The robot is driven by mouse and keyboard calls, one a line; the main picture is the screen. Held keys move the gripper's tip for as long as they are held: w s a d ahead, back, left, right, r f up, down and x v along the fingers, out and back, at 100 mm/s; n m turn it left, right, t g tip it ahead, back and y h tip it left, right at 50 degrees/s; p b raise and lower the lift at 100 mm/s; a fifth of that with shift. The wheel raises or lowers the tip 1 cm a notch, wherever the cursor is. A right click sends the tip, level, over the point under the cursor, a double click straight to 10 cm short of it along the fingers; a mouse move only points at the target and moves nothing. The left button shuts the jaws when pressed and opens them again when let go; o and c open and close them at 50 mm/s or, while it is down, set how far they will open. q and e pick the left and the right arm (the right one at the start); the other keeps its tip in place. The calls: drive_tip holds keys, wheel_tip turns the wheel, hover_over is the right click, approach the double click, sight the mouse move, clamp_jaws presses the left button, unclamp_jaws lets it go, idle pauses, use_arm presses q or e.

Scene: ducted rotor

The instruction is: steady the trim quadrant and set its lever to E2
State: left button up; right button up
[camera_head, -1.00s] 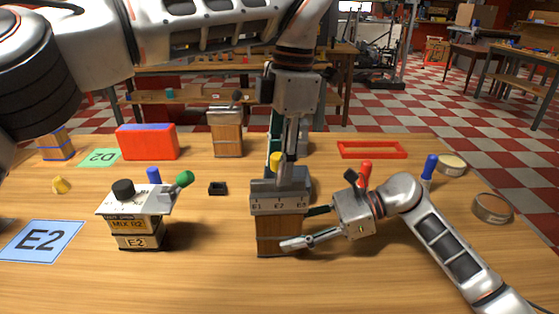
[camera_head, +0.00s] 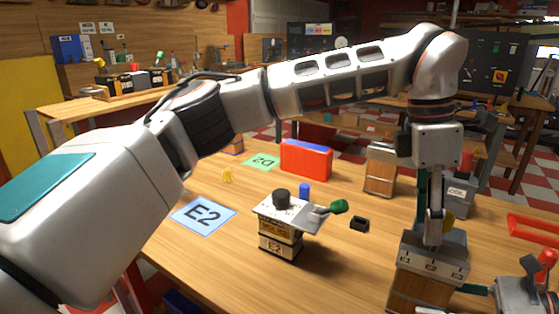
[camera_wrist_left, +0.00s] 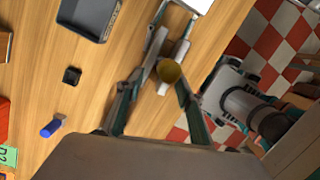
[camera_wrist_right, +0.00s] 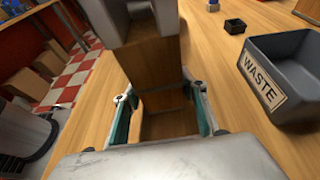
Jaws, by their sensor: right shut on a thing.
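The trim quadrant (camera_head: 428,270) has a wooden base and a grey top with a marked scale, at the lower right of the head view. Its yellow lever knob (camera_head: 449,221) is partly hidden behind my left gripper (camera_head: 434,238). In the left wrist view the knob (camera_wrist_left: 169,72) sits between my narrowed left fingers; whether they grip it is unclear. The pointer's mark is hidden. My right gripper (camera_wrist_right: 163,118) is shut on the quadrant's wooden base (camera_wrist_right: 157,72), one finger on each side. In the head view only part of it shows at the lower right edge.
A box with a green-handled lever (camera_head: 281,229) stands left of the quadrant. Behind are a red-blue block (camera_head: 306,160), a wooden box (camera_head: 380,170) and a small black tray (camera_head: 359,224). A grey waste bin (camera_wrist_right: 285,85) is close by.

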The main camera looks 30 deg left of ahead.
use_arm(q)
drive_tip(key=shift+a+f+h, duration=0.35)
drive_tip(key=shift+a+h, duration=0.5)
drive_tip(key=shift+h, duration=0.15)
drive_tip(key=shift+a, duration=0.2)
drive_tip(key=v, duration=1.2)
drive_tip(key=s+a+f+h, duration=0.1)
drive_tip(key=a+f+h, duration=0.2)
drive_tip(key=a, duration=0.7)
drive_tip(key=s+a+f+h, duration=0.1)
drive_tip(key=a+f+h, duration=0.2)
drive_tip(key=a, duration=0.8)
drive_tip(key=shift+s+a+m+g+h, duration=0.2)
drive_tip(key=shift+a+m+g+h, duration=0.15)
drive_tip(key=shift+h, duration=0.85)
drive_tip(key=shift+d+f, duration=0.1)
use_arm(e)
drive_tip(key=o, duration=1.1)
